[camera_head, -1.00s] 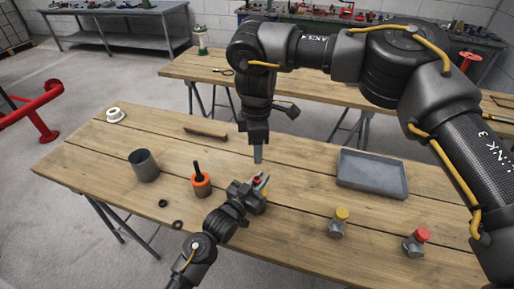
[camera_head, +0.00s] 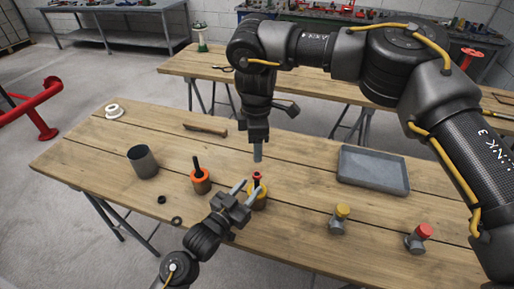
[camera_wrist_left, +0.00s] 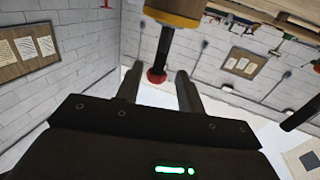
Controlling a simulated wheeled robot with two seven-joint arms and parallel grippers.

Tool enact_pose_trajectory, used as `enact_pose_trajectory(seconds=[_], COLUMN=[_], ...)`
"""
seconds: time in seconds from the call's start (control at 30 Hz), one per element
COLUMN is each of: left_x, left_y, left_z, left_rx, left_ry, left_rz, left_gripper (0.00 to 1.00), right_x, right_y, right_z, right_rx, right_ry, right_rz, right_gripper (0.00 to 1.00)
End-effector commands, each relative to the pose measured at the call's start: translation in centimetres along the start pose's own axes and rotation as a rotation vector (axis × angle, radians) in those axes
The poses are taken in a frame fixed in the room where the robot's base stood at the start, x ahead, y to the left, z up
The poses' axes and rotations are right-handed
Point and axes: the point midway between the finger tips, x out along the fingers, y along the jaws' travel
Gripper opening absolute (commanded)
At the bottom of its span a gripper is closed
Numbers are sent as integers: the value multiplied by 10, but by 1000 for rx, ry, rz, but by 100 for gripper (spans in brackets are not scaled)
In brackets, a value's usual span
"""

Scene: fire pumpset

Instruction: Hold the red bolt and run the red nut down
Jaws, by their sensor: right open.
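A dark upright shaft (camera_wrist_left: 164,48) with a red piece (camera_head: 257,175) at its top stands in a yellow-collared holder (camera_head: 261,196) on the table. I cannot tell whether the red piece is the nut or part of the bolt. The left wrist view shows the red piece (camera_wrist_left: 157,76) and the yellow collar (camera_wrist_left: 175,17) upside down. My left gripper (camera_head: 247,188) is open and empty, just left of the shaft, its two fingers pointing toward it. My right gripper (camera_head: 257,154) is open, pointing down above the red piece and apart from it.
An orange-collared holder with a black rod (camera_head: 200,183) stands to the left, near a grey cup (camera_head: 143,163) and two dark rings (camera_head: 162,199). A grey tray (camera_head: 372,172), a yellow-topped fitting (camera_head: 340,220) and a red-topped fitting (camera_head: 418,239) are to the right.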

Motion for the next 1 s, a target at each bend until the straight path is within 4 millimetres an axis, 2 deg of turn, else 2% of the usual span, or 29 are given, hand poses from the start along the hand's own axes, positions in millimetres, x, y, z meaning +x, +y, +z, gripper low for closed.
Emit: enact_pose_trajectory(seconds=[0.1, 0.3, 1.0], left_x=[-20, -38, -42], left_y=[0, 0, -1], left_z=[2, 1, 0], left_rx=[2, 0, 0], left_ry=[-2, -1, -1], left_rz=[0, 1, -3], left_gripper=[38, 38, 38], right_x=[6, 9, 9], right_y=[0, 0, 0], right_z=[0, 0, -2], right_rx=[0, 0, -5], right_ry=[0, 0, 0], right_rz=[0, 0, 0], right_gripper=[52, 52, 52])
